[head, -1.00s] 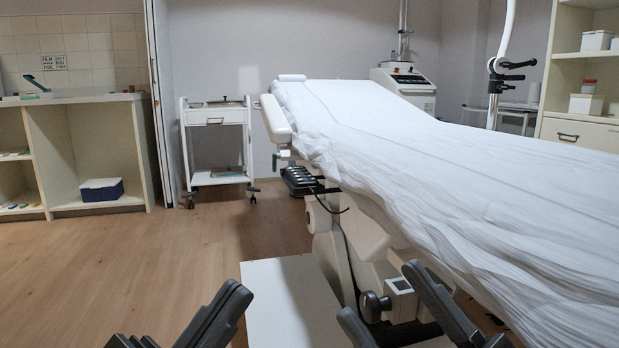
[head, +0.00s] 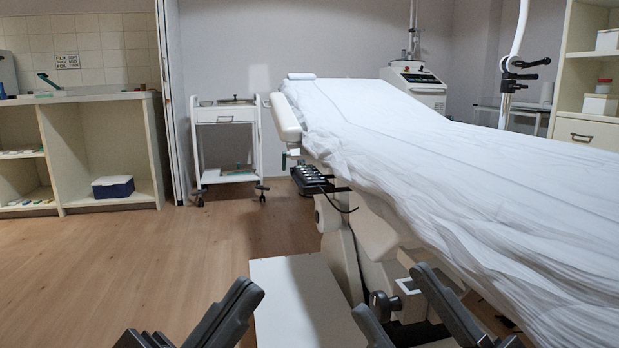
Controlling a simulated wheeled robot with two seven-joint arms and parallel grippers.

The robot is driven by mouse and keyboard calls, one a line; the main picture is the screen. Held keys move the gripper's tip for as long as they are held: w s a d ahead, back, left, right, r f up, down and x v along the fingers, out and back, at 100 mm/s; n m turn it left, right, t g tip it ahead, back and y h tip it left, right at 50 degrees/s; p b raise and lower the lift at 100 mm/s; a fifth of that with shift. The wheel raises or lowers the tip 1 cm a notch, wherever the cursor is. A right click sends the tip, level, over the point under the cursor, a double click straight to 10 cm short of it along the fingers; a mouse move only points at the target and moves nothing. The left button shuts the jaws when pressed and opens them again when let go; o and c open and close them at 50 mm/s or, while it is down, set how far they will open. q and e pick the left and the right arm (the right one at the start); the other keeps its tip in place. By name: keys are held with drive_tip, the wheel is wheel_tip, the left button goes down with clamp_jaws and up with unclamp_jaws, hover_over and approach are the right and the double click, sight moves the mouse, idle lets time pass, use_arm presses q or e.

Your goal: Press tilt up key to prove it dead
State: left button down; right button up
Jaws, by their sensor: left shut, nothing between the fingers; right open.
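The couch (head: 450,170) has a white sheet and fills the right half of the head view. A dark handset with a row of pale keys (head: 309,178) hangs at its near left side, with a black cable below. The keys are too small to tell which one is tilt up. My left gripper (head: 195,320) is low at the bottom left, shut and empty, well short of the handset. My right gripper (head: 392,295) is low in front of the couch base, open and empty. Both are cut off by the lower edge, and neither touches the handset.
A white box-like step (head: 293,300) stands on the floor beside the couch base. A small white trolley (head: 226,115) is behind, and an open shelf unit (head: 110,150) with a blue box (head: 113,187) is at left. The wooden floor between is clear.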

clamp_jaws()
idle(1.5)
